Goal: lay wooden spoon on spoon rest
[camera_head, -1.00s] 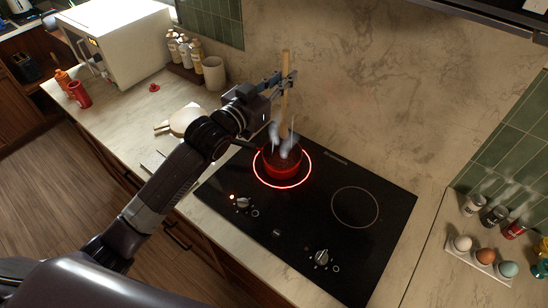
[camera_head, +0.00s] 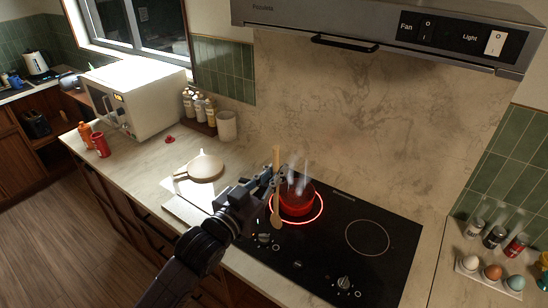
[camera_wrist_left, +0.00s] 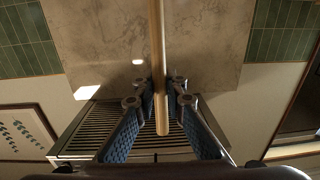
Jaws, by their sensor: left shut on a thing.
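The wooden spoon (camera_head: 276,214) is held upright in my left gripper (camera_head: 270,182), its bowl end down and its handle up. It is in front of the pot, with the bowl outside it in the picture. In the left wrist view the spoon's handle (camera_wrist_left: 157,50) runs between the two fingers of the gripper (camera_wrist_left: 158,95), which is shut on it. A pale round piece with a short handle (camera_head: 205,166) lies on the counter left of the hob; it may be the spoon rest, but I cannot tell for sure. My right gripper is not in view.
A range hood (camera_head: 380,30) hangs above. A beige canister (camera_head: 227,126), bottles (camera_head: 200,108) and a microwave (camera_head: 135,95) stand at the back left. Eggs (camera_head: 492,271) sit at right.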

